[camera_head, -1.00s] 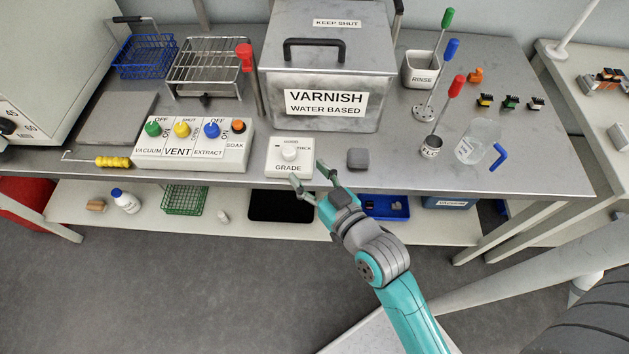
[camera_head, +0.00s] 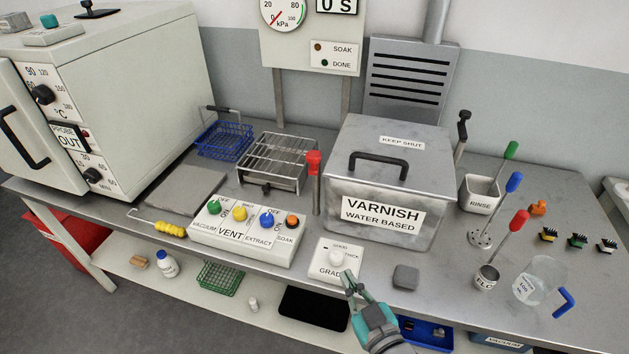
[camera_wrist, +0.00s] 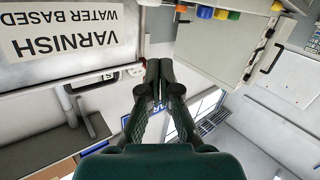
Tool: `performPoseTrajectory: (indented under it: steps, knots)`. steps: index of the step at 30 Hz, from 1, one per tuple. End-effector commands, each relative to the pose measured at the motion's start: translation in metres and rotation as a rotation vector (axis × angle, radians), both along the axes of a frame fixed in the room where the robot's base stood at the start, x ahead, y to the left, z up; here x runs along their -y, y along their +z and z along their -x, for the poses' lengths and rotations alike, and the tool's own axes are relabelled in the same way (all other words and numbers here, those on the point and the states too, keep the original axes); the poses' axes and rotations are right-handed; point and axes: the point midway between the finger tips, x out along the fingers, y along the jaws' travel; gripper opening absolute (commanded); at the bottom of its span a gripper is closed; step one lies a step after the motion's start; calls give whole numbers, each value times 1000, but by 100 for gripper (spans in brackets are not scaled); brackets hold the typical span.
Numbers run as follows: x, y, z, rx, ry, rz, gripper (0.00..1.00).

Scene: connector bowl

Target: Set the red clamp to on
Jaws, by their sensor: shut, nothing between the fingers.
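The red clamp (camera_head: 314,165) is a red-topped upright lever on a grey post at the left side of the varnish tank (camera_head: 335,199). It stands upright. I cannot make it out in the wrist view. My gripper (camera_head: 349,281) is shut and empty at the front of the grade box, to the right of and nearer than the red clamp. In the wrist view its dark fingers (camera_wrist: 152,75) are together, with the varnish label upside down at upper left.
The grade box (camera_head: 325,272) with its white knob is by my fingertips. The vent panel (camera_head: 245,245) with coloured knobs lies left of it. A wire rack (camera_head: 275,160) stands behind. A grey block (camera_head: 405,277) sits to the right. A black clamp (camera_head: 463,127) is at the tank's right.

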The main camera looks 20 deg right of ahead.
Motion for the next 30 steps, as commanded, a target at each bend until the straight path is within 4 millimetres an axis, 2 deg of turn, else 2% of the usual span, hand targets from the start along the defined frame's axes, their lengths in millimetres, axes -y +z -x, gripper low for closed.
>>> performPoseTrajectory:
  steps: [3, 9, 15, 18, 24, 30]
  knots:
    - [-8, 26, -31, 42, 49, 245, 0]
    - [-23, 71, -75, 110, 119, 694, 0]
    - [-38, 118, -109, 179, 158, 1105, 0]
    - [-43, 134, -120, 203, 168, 1251, 0]
    - [-48, 148, -129, 222, 177, 1388, 0]
    - [-50, 149, -146, 224, 177, 1397, 0]
